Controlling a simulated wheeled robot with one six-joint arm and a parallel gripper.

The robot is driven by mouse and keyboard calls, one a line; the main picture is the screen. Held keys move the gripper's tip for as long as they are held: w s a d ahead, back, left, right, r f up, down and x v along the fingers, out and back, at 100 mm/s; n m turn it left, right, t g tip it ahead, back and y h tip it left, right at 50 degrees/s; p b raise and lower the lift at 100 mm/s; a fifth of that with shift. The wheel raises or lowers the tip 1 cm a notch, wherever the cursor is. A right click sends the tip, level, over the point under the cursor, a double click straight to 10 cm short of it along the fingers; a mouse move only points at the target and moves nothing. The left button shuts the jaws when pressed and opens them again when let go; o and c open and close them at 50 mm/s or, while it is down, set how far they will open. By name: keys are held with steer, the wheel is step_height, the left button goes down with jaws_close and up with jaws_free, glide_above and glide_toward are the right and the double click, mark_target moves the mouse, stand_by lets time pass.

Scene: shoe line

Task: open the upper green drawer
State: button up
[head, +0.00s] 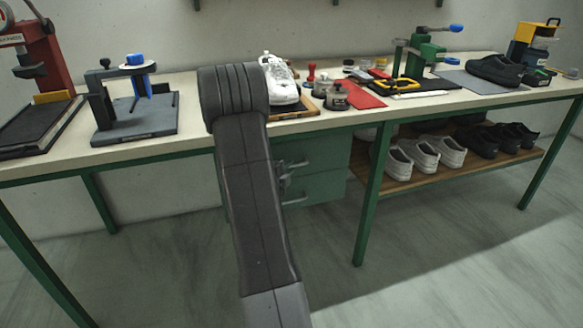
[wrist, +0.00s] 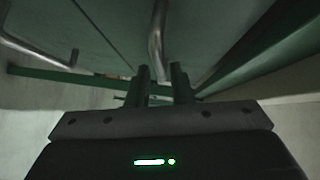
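The upper green drawer (head: 322,153) is under the bench, above a lower green drawer (head: 322,186). Its front looks in line with the lower one, so it appears shut. My gripper (head: 285,178) is at the left part of the upper drawer's front, partly hidden by my arm. In the wrist view, the metal bar handle (wrist: 157,35) of the upper drawer runs down to between the two fingertips (wrist: 162,75). The fingers are apart, with a gap beside the bar. I cannot tell whether either finger touches it.
The lower drawer's handle (head: 294,200) shows below my gripper, also in the wrist view (wrist: 35,52). A green bench leg (head: 369,195) stands right of the drawers. A shelf (head: 400,181) with several shoes is further right. The floor in front is clear.

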mark_target(292, 166)
steer(key=shift+x, duration=1.55)
steer(key=shift+c, duration=0.2)
jaws_close()
steer(key=shift+s, duration=0.1)
